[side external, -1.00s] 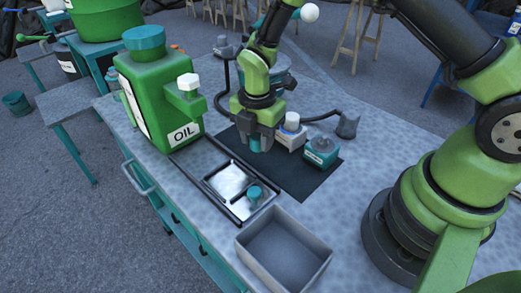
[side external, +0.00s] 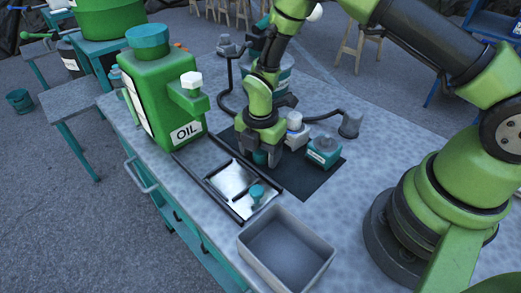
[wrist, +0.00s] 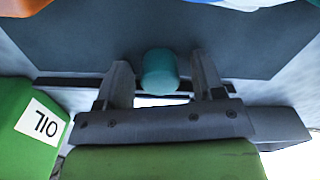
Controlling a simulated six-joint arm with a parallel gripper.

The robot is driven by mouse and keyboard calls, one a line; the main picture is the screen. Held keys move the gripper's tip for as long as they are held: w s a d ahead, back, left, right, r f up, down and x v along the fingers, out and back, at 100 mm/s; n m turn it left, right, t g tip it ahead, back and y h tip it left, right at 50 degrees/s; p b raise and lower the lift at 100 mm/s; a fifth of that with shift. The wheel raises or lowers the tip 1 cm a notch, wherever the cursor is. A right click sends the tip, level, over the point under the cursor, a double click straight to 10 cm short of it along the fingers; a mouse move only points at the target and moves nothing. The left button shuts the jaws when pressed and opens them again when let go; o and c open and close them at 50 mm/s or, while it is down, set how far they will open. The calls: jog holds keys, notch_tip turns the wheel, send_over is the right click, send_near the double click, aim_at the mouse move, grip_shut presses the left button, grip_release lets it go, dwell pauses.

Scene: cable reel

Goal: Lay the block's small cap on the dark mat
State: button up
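A small teal cap (side external: 260,157) is at the dark mat (side external: 309,186), low between my fingertips. In the wrist view, the cap (wrist: 160,71) shows between the two fingers with a gap on each side. My gripper (side external: 262,153) is open, low over the mat; its fingers (wrist: 163,80) also show in the wrist view. Behind it on the mat stands a pale block with a white cap (side external: 294,120). A teal block with a dark top (side external: 324,151) stands to its right. The cap's underside is hidden, so its contact with the mat is hard to see.
A green oil can (side external: 160,105) stands left of the mat. A shiny tray (side external: 229,181) with a small teal knob (side external: 257,192) lies in front. A grey open bin (side external: 287,250) stands nearer the camera. A dark cable runs behind the mat.

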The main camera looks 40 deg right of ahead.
jog(key=s+d+r+m+t, duration=0.15)
jog(key=r+m, duration=0.25)
jog(key=r, duration=0.5)
jog(key=s+r+m+t+y, duration=0.1)
jog(key=s+r+m, duration=0.2)
jog(key=r, duration=0.5)
jog(key=s+r+m+t, duration=0.15)
jog(key=r+m, duration=0.25)
jog(key=r, duration=0.5)
jog(key=s+d+r+m+t+y, duration=0.1)
jog(key=s+r+m+t, duration=0.2)
jog(key=s+m, duration=0.9)
notch_tip(320, 180, up, 2)
jog(key=shift+s+m, duration=0.35)
jog(key=shift+m, duration=0.65)
